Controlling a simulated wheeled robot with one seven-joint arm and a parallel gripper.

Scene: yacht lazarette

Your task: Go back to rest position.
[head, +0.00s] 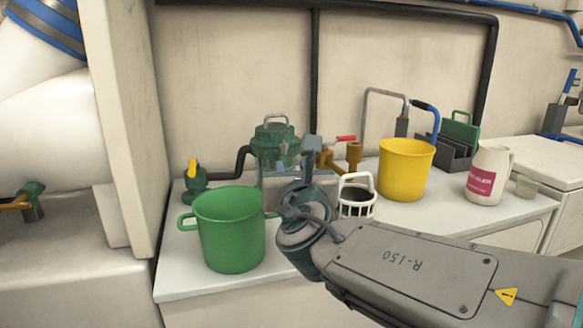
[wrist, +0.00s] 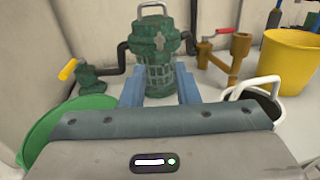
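My gripper (wrist: 160,92) is open, with its two blue-grey fingers spread apart in the wrist view. Nothing shows held between them. In the head view my gripper (head: 312,150) is over the counter, at the end of my arm, which reaches in from the lower right. A green strainer with a clear bowl and a top handle (head: 275,143) stands behind it. In the wrist view the strainer (wrist: 155,45) appears straight ahead between the fingers. I cannot tell how close the fingertips are to it. My wrist hides part of its lower area in the head view.
On the white counter (head: 183,272), a green pot (head: 232,232) stands at front left and a white basket (head: 356,204) just right of my gripper. A yellow bucket (head: 403,172) and white jug (head: 486,178) stand farther right. A yellow-handled valve (head: 194,183) is at left.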

